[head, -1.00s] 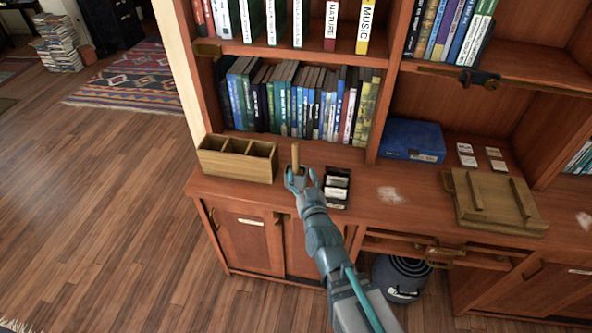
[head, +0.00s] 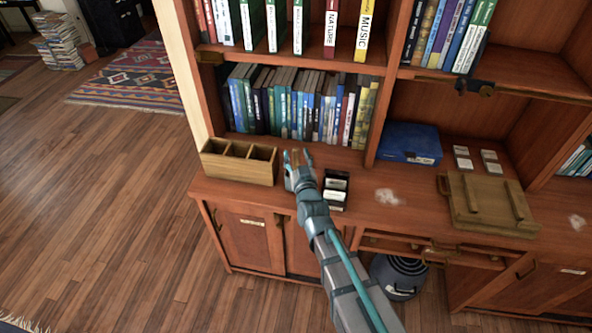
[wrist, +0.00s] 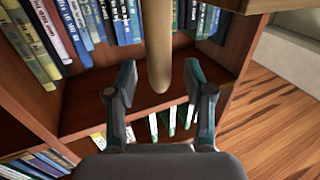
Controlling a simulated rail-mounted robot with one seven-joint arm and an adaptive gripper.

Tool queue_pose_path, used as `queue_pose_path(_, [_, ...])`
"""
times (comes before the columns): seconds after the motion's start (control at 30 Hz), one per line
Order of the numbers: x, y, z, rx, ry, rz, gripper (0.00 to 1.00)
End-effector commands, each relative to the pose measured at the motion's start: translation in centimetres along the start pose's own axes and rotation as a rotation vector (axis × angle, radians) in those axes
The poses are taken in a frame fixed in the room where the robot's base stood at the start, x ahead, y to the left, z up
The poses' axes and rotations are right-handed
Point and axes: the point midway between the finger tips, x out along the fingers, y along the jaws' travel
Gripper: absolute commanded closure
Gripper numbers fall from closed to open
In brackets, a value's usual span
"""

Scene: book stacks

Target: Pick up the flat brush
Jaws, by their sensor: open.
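The flat brush's tan wooden handle (wrist: 158,45) comes down from the top of the wrist view, its rounded end between my open fingertips. Its bristles are out of view there. My gripper (wrist: 160,76) has a visible gap on either side of the handle and holds nothing. In the head view, my gripper (head: 297,157) is over the counter near the shelf front, and the brush is mostly hidden by my fingers.
A wooden compartment box (head: 238,165) stands just left of my gripper. A small black card tray (head: 336,188) is close on the right. Upright books (head: 300,105) fill the shelf behind. A blue box (head: 411,142) and a wooden board (head: 488,204) are farther right.

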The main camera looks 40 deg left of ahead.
Motion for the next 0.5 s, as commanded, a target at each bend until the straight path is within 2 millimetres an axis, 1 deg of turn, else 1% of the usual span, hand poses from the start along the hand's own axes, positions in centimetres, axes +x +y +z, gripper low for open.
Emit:
queue_pose_path(0.03, [1.09,0.01,-0.16,0.0,-0.001,0.0,0.48])
queue_pose_path(0.1, [1.62,0.02,-0.07,0.0,-0.001,0.0,0.48])
queue_pose_path(0.37, [1.66,0.04,0.08,0.001,0.0,0.0,0.48])
queue_pose_path(0.5, [1.66,0.03,0.07,0.001,0.0,0.0,0.71])
